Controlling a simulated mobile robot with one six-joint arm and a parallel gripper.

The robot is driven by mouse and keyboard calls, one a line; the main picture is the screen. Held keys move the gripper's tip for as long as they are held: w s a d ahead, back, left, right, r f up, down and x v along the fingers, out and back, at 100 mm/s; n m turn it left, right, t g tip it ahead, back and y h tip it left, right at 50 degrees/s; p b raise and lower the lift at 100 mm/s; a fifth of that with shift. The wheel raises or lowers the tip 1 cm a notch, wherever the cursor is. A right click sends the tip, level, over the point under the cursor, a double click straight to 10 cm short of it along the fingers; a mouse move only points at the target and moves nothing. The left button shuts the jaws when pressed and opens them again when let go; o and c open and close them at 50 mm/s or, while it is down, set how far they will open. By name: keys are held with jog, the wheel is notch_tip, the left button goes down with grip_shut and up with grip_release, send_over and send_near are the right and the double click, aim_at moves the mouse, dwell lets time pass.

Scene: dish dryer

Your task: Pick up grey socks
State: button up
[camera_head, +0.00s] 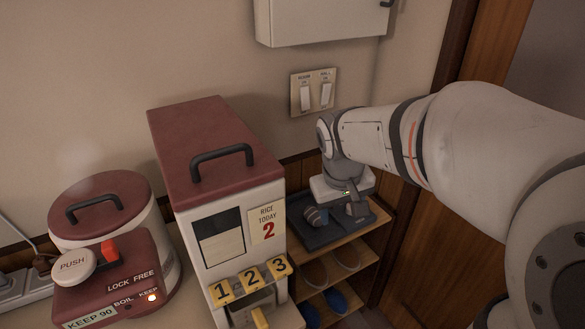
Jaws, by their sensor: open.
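A small rolled grey bundle with stripes, which looks like the grey socks (316,217), lies in a dark tray (318,240) on top of a wooden shelf. My gripper (346,213) points down over the tray, just right of the bundle. Its dark fingers are apart, and I see nothing held between them. The gripper and its white body hide part of the tray. I cannot tell whether a finger touches the bundle.
A tall rice dispenser (238,190) with a maroon lid stands close left of the tray. A water boiler (105,270) is at the far left. Slippers (334,301) sit on the lower shelves (345,270). Wall switches (314,93) are above; a wooden door frame is at right.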

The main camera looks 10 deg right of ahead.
jog(key=w+a+f+n+h+b, duration=0.2)
jog(key=w+f+b, duration=0.2)
jog(key=w+f, duration=0.65)
jog(key=n+h+b, duration=0.1)
jog(key=n+b, duration=0.1)
jog(key=b, duration=0.2)
send_over(309, 211)
jog(key=s+a, duration=0.2)
notch_tip(309, 211, down, 7)
jog(key=x, duration=0.5)
jog(key=b+x, duration=0.1)
jog(key=x, duration=0.1)
jog(key=shift+w+a+f, duration=0.15)
jog(key=shift+w+f, duration=0.05)
jog(key=shift+w, duration=0.15)
jog(key=shift+c, duration=0.4)
jog(key=c, duration=0.7)
jog(key=shift+r, duration=0.1)
